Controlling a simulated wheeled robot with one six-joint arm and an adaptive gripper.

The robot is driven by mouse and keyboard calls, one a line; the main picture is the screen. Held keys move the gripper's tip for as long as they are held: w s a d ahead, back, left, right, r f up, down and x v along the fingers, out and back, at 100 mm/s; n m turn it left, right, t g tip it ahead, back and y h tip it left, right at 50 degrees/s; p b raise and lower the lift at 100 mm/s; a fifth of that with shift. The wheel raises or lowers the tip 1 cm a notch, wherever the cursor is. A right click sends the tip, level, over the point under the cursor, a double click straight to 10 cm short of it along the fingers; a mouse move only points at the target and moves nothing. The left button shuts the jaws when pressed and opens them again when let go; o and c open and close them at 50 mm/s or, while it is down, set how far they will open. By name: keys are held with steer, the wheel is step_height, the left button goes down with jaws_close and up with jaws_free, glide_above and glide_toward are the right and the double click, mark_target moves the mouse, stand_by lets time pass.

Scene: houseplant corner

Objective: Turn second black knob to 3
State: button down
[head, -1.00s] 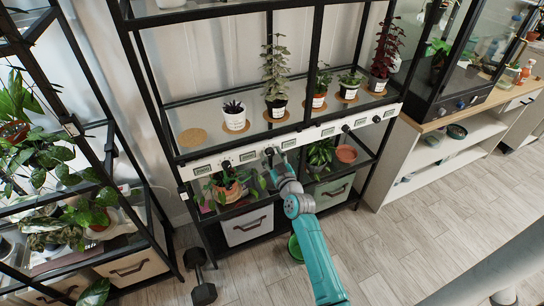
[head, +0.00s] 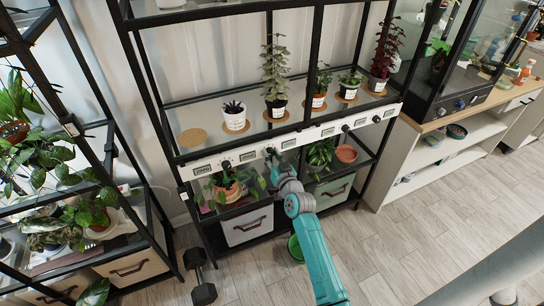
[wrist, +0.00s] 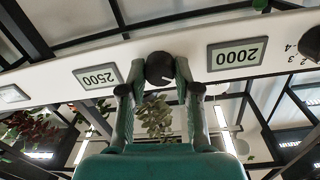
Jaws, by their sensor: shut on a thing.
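My gripper (wrist: 158,92) is shut on a round black knob (wrist: 159,68) on the white shelf strip (wrist: 135,55). One finger lies on each side of the knob in the wrist view. A short white mark shows on the knob's lower right there. The numbers around this knob are hidden or too small to read. In the head view the held knob (head: 270,152) is second from the left. The first black knob (head: 226,165) is to its left.
More black knobs (head: 345,128) sit along the strip to the right. Potted plants (head: 234,116) stand on the shelf above, with a trailing plant (head: 228,183) below. A green bowl (head: 295,248) and a black dumbbell (head: 201,278) are on the floor.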

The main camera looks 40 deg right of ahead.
steer(key=m, duration=0.9)
steer(key=shift+m+y, duration=0.4)
steer(key=m, duration=0.4)
steer(key=shift+d, duration=0.1)
steer(key=m, duration=0.4)
steer(key=shift+m, duration=0.4)
steer(key=c, duration=0.8)
jaws_free()
